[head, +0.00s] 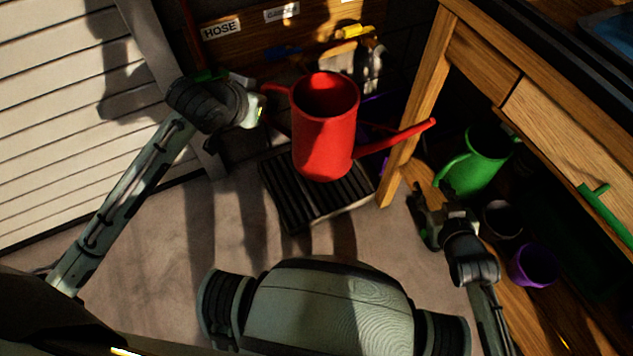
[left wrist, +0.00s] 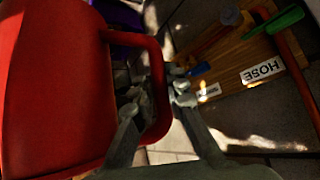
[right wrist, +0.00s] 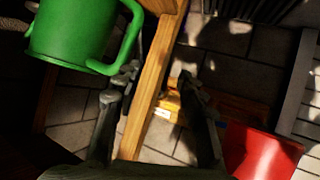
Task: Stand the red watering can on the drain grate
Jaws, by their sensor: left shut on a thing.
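The red watering can (head: 325,135) looks upright in the head view, its spout pointing right. It also fills the left side of the left wrist view (left wrist: 50,85). My left gripper (head: 260,100) is shut on the can's handle (left wrist: 158,75), on the side away from the spout. The dark slatted drain grate (head: 305,205) lies on the floor; the can covers its far part in the head view. The can seems to be above the grate, but its underside and any contact are hidden. My right gripper (head: 424,208) is open and empty, right of the grate.
A wooden bench leg (head: 412,125) stands close to the spout. A green can (head: 475,165), a grey pot (head: 502,219) and a purple pot (head: 534,265) are on the right under the bench. A labelled wooden board (head: 245,40) is behind. Floor left of the grate is clear.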

